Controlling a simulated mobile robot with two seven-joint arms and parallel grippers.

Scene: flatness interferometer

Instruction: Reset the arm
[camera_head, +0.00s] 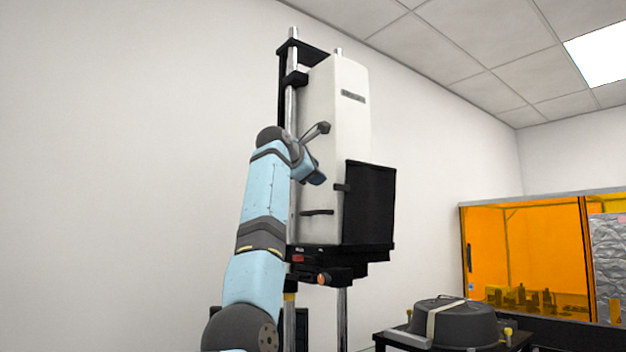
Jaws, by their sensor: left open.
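The flatness interferometer (322,110) is a tall white housing on metal posts, standing against the wall in the middle of the head view. A black box (370,205) is on its lower right front. My left arm, light blue with dark grey joints, rises from the bottom and covers part of the left post. My left gripper (316,172) is at the front left of the white housing, small and partly hidden by its own wrist. It is open, and I see nothing held in it. Whether it touches the housing I cannot tell. My right gripper is out of view.
A dark rounded case (455,325) with a light strap sits on a low table at the bottom right. An orange-windowed enclosure (525,255) stands behind it on the right. The space left of my arm is bare wall.

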